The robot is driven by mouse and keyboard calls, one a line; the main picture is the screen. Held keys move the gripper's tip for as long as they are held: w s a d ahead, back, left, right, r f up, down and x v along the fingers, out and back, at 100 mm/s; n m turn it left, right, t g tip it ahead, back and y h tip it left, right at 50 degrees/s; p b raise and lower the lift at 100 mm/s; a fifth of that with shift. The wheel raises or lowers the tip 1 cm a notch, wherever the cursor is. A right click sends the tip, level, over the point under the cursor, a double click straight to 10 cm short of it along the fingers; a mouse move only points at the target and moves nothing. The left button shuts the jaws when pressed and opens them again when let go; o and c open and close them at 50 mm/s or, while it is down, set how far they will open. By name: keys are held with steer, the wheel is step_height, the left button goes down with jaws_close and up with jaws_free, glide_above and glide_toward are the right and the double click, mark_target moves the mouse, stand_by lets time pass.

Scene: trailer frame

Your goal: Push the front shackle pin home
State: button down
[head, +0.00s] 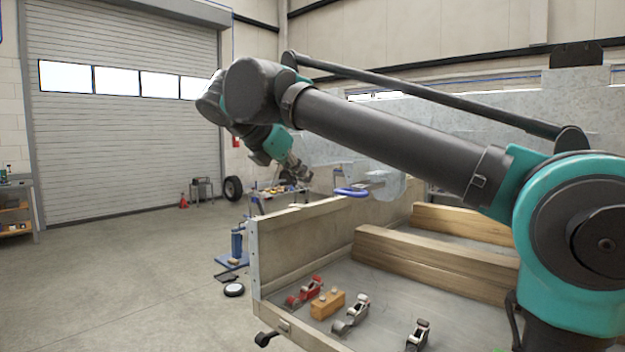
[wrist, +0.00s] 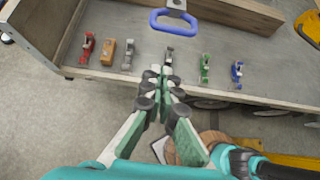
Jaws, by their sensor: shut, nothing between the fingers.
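My gripper (head: 299,172) hangs from the arm's far end in the head view, above and beyond the trailer's side board. In the wrist view my gripper (wrist: 160,75) is shut and empty, its fingertips together in front of the trailer bed's edge. A blue loop (head: 350,193), perhaps a shackle or handle, shows right of the gripper in the head view. A similar blue loop (wrist: 174,20) on a grey bracket lies above the fingertips in the wrist view. The front shackle pin cannot be made out in either view.
The trailer bed (wrist: 215,35) carries a row of hand planes, including a red one (wrist: 87,47) and a green one (wrist: 205,68), beside a wooden block (wrist: 108,52). Timber beams (head: 430,262) lie across the bed. A wooden side board (head: 310,237) rises at the left. Open floor (head: 120,270) lies left.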

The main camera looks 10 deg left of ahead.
steer(key=w+d+f, duration=0.4)
steer(key=w+d, duration=0.2)
steer(key=w, duration=0.2)
steer(key=shift+w+d+f, duration=0.1)
steer(key=shift+d+f, duration=0.05)
